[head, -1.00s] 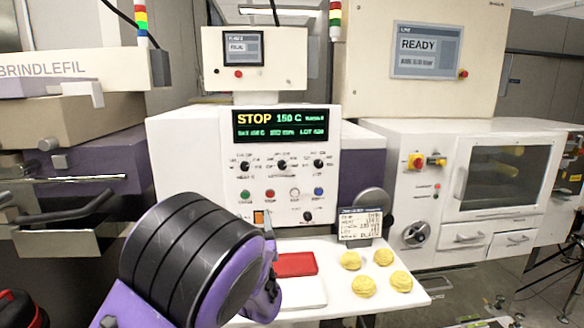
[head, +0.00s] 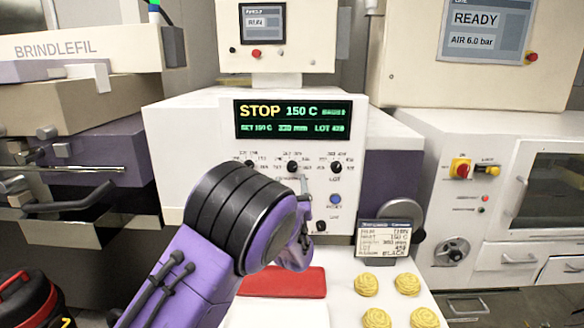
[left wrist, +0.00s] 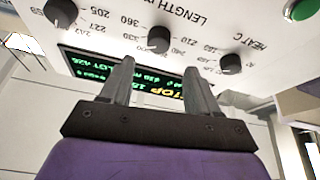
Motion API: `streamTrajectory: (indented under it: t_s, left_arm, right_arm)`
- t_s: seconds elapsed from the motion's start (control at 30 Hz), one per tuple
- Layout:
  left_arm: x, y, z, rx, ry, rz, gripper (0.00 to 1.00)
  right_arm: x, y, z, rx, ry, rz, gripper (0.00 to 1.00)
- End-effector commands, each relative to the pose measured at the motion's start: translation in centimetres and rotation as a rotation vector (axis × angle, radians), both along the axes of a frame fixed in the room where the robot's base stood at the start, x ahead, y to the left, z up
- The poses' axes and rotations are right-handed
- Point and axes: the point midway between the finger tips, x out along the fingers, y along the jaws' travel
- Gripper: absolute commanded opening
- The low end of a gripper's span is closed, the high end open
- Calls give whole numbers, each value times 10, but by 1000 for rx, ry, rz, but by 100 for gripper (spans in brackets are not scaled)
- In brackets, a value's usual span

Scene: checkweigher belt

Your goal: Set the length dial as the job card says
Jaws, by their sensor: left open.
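The length dial (head: 292,166) is the middle black knob on the white panel, between the heat dial (head: 249,164) and the lot dial (head: 336,168). In the left wrist view the length dial (left wrist: 158,39) appears upside down, just beyond my fingertips. My left gripper (left wrist: 158,68) is open, its two fingers apart and empty, not around the knob. In the head view my left gripper (head: 304,205) is in front of the panel, below the dial, hiding some buttons. The job card (head: 384,240) stands at lower right; its length line is blurry, perhaps 360 mm. The dial's exact setting is unclear.
The display (head: 292,119) above the dials shows STOP, 150 C and what looks like 330 mm. Below the panel are a red pad (head: 283,282) and several yellow rolls (head: 407,284) on a white shelf. A blue button (head: 335,199) lies right of my gripper.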

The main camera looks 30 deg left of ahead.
Motion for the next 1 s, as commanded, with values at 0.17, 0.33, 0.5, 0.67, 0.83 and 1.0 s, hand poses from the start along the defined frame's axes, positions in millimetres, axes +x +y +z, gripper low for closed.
streamTrajectory:
  t_s: [0.17, 0.33, 0.5, 0.67, 0.83, 1.0]
  left_arm:
    - [28, 19, 12, -2, 4, 3, 61]
    - [37, 26, 13, -1, 5, 5, 61]
    - [37, 26, 12, 0, 6, 5, 61]
    - [37, 26, 12, 0, 6, 5, 22]
    - [37, 26, 12, 0, 7, 5, 5]
    - [37, 26, 11, -15, -2, 4, 5]
  right_arm:
    - [0, 0, 20, 0, -1, 0, 43]
    - [1, 0, 22, 0, -2, 0, 43]
    - [1, 0, 21, 0, -2, 0, 43]
    - [1, 0, 21, 0, -1, 0, 43]
    - [1, 0, 21, 0, -2, 0, 43]
    - [1, 0, 18, 0, -2, 0, 43]
